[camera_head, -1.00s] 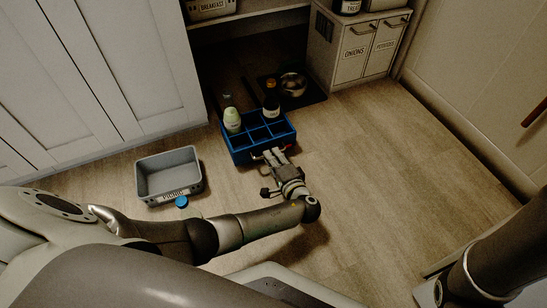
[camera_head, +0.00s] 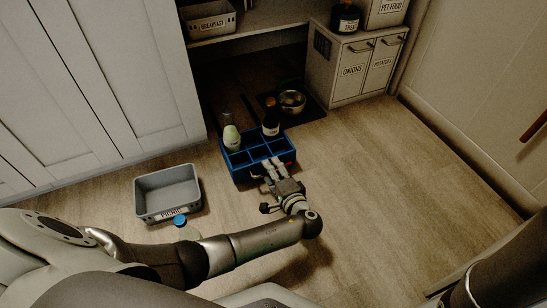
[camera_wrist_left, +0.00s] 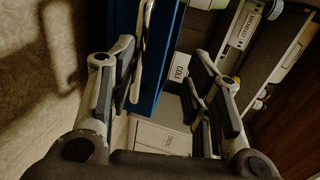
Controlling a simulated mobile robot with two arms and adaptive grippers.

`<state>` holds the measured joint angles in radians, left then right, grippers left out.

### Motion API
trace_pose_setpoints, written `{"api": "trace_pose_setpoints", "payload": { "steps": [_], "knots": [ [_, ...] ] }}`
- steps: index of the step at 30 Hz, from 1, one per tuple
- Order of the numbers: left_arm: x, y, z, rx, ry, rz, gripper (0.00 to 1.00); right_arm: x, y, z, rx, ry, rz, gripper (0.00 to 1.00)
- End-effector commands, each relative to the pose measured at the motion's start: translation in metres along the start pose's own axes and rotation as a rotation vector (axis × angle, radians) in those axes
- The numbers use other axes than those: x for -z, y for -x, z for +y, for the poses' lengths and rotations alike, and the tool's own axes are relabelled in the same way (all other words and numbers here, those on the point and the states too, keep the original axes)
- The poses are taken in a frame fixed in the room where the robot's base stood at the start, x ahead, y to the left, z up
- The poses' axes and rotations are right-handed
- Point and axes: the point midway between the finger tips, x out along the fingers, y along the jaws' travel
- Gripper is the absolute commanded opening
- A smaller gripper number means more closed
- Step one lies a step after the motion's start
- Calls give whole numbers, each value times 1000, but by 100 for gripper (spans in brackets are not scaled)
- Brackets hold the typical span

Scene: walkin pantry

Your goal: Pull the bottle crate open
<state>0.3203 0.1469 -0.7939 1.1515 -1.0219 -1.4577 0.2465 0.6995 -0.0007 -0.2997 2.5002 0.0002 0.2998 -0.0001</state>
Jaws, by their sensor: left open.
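The blue bottle crate (camera_head: 238,172) stands on the floor at the front of the alcove under a shelf. It is divided into compartments. A pale green bottle (camera_head: 231,138) and a dark bottle (camera_head: 271,128) stand in it. My left gripper (camera_head: 274,168) is at the crate's front face, open. In the left wrist view, the blue crate panel (camera_wrist_left: 164,70) carries a shiny metal handle (camera_wrist_left: 146,45). The handle lies beside the left finger, on the inner side of the open jaws (camera_wrist_left: 165,80); I cannot tell whether they touch. My right gripper is out of view.
A grey bin labelled PICNIC (camera_head: 168,193) and a blue-capped item (camera_head: 180,220) are on the floor to the left. A metal bowl (camera_head: 292,100) lies behind the crate. A cabinet (camera_head: 352,70) stands at back right. The floor right of the crate is clear.

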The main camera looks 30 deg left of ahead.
Motion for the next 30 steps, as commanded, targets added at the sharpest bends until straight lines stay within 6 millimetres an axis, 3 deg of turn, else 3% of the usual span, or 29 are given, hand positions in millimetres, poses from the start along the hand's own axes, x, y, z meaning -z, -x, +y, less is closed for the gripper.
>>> {"api": "trace_pose_setpoints", "payload": {
  "steps": [1,3,12,30],
  "knots": [
    [2,-1,-21,27,14,-1,32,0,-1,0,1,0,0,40],
    [2,1,-33,29,15,-1,32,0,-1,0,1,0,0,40],
    [2,11,-67,23,10,0,32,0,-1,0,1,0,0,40],
    [2,13,-74,20,7,0,32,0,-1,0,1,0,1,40]
  ]
}}
